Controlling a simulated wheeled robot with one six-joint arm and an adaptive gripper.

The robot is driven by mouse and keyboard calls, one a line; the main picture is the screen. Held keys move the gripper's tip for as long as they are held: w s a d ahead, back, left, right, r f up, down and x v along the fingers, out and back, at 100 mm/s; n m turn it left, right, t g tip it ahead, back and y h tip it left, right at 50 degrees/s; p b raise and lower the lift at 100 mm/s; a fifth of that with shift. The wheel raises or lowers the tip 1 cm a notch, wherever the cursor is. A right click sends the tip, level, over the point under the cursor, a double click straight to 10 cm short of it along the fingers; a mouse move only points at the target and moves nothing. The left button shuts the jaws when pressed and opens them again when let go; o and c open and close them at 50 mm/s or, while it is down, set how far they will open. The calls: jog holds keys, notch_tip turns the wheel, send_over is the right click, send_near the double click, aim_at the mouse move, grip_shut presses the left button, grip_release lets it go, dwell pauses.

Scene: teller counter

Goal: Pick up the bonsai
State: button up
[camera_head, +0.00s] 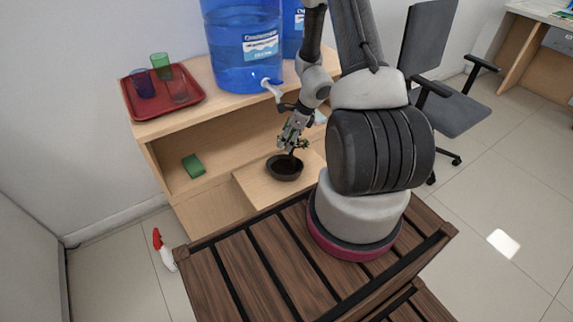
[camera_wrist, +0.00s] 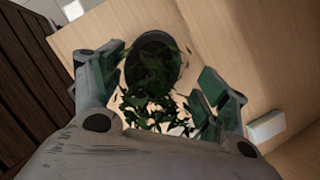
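The bonsai (camera_head: 285,166) stands upright in a round dark pot on a light wooden shelf in the head view. Its small green crown is partly hidden behind my gripper (camera_head: 294,138). In the wrist view the bonsai's leaves (camera_wrist: 152,95) and dark pot lie between the two fingers of my gripper (camera_wrist: 160,88). The fingers are spread apart, with a visible gap between each finger and the foliage. The trunk is mostly hidden by leaves in the wrist view.
Above the shelf, the counter top holds a red tray (camera_head: 190,101) with cups and a blue water dispenser (camera_head: 243,45). A green block (camera_head: 193,165) lies on the shelf to the left. A white block (camera_wrist: 266,125) is right of my gripper in the wrist view. An office chair (camera_head: 447,105) stands right.

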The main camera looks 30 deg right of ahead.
jog(key=c, duration=1.1)
jog(key=shift+r, duration=0.1)
